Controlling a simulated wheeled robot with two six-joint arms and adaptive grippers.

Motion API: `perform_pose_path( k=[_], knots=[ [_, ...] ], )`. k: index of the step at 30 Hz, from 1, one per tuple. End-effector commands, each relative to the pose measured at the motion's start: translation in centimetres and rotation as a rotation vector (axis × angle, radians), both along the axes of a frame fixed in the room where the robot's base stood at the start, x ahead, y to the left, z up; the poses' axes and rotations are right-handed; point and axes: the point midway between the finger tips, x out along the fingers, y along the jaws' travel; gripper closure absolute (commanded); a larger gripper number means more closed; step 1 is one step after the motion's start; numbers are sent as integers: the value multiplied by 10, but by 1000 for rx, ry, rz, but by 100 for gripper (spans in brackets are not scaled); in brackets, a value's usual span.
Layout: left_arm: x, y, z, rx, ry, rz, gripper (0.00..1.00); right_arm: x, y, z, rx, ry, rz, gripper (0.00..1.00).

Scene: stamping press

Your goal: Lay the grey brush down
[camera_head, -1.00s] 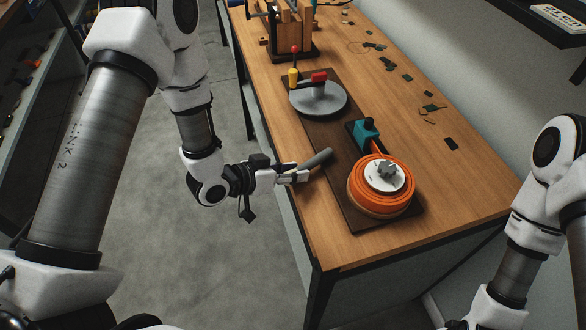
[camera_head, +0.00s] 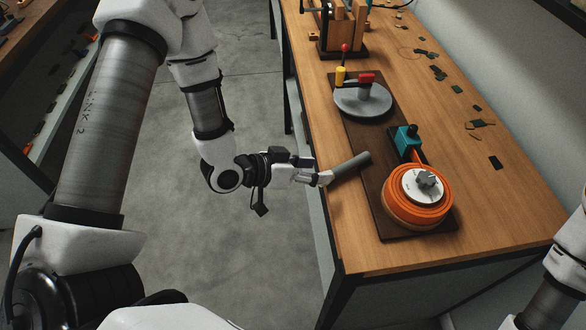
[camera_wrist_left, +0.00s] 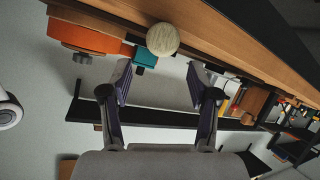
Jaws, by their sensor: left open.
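The grey brush (camera_head: 352,165) is a plain grey rod lying at a slant across the near left edge of the dark board (camera_head: 372,190) on the workbench. Its round pale end (camera_wrist_left: 162,39) seems to be what faces the left wrist camera, above the fingertips. My left gripper (camera_head: 325,177) is at the bench's left edge, just off the brush's near end. In the left wrist view its two fingers (camera_wrist_left: 159,72) stand apart with nothing between them. Whether a fingertip still touches the brush I cannot tell. My right gripper is out of view; only part of that arm shows.
An orange coil (camera_head: 418,197) with a pale hub sits right of the brush, with a teal block (camera_head: 408,138) behind it. A grey disc (camera_head: 362,100) with red and yellow knobs stands farther back. Dark scraps (camera_head: 496,162) lie on the right. The bench's front is clear.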

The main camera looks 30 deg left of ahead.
Motion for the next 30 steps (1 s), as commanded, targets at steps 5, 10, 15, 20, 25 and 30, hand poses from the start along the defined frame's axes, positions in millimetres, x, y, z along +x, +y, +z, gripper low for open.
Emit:
perform_pose_path(
  k=[5, 10, 15, 20, 25, 30],
  knots=[
    [-24, 23, 18, -8, -2, 8, 39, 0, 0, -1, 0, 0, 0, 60],
    [-42, 38, 32, -6, 0, 5, 39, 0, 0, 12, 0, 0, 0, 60],
    [-51, 44, 34, -4, 0, -1, 39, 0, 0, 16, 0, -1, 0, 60],
    [-53, 44, 28, 6, 19, -1, 39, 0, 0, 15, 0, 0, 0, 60],
    [-90, 48, -60, 151, 380, 78, 39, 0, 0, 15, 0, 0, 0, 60],
    [-180, 66, -158, 415, 835, 265, 39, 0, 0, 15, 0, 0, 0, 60]
  ],
)
